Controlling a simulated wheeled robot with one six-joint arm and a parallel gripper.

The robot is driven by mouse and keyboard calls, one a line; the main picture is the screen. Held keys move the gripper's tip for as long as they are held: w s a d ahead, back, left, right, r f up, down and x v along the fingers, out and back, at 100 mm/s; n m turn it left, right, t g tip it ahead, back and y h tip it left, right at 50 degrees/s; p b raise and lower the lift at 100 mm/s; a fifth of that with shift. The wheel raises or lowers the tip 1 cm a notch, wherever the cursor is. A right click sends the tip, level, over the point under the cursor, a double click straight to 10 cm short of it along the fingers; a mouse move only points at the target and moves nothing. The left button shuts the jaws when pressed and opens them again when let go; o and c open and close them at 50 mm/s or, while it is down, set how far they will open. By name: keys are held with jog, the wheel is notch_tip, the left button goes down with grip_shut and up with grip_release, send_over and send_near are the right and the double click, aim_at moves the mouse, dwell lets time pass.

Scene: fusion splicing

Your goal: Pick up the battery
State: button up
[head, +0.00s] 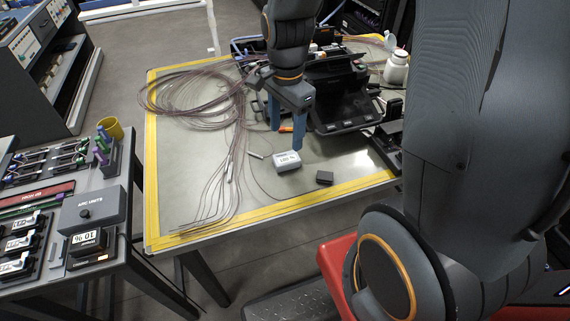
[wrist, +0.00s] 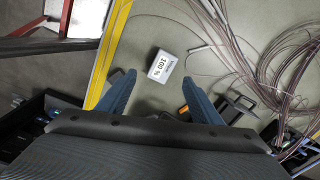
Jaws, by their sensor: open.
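A small light-grey battery (head: 287,161) with a "100 %" label lies on the table mat, near its front edge in the head view. In the wrist view the battery (wrist: 162,66) is between and just beyond my fingertips. My gripper (head: 285,138) points down with its blue fingers apart and empty, a little behind the battery in the head view. In the wrist view my gripper (wrist: 159,77) shows both fingers spread, one on each side of the battery, touching nothing that I can make out. Another dark unit (head: 88,240) with a "10 %" label sits on the left bench.
A small black block (head: 324,178) lies right of the battery. Loops of thin cable (head: 190,95) cover the table's left part. A black open case (head: 345,100) stands behind, with a white bottle (head: 397,67) at the back right. The mat has a yellow border (head: 290,211).

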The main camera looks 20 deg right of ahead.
aim_at(287, 157)
jog(key=w+f+m, duration=0.2)
jog(key=m, duration=0.1)
jog(key=shift+b, duration=0.35)
jog(key=shift+f+m, duration=0.25)
jog(key=shift+m, duration=0.15)
jog(key=shift+s+d+f+p, duration=0.15)
jog(key=shift+f+p, duration=0.1)
jog(key=shift+f, duration=1)
jog(key=shift+s+d+f+p, duration=0.1)
jog(key=shift+f+p, duration=0.2)
jog(key=shift+f, duration=0.9)
jog(key=shift+s+d+f+p, duration=0.15)
jog(key=shift+f+p, duration=0.1)
jog(key=shift+f, duration=1)
jog(key=shift+a, duration=0.1)
jog(key=c, duration=1.5)
jog(key=shift+r, duration=0.2)
grip_shut()
notch_tip(287, 157, up, 10)
jog(key=b, duration=0.1)
jog(key=shift+f, duration=0.15)
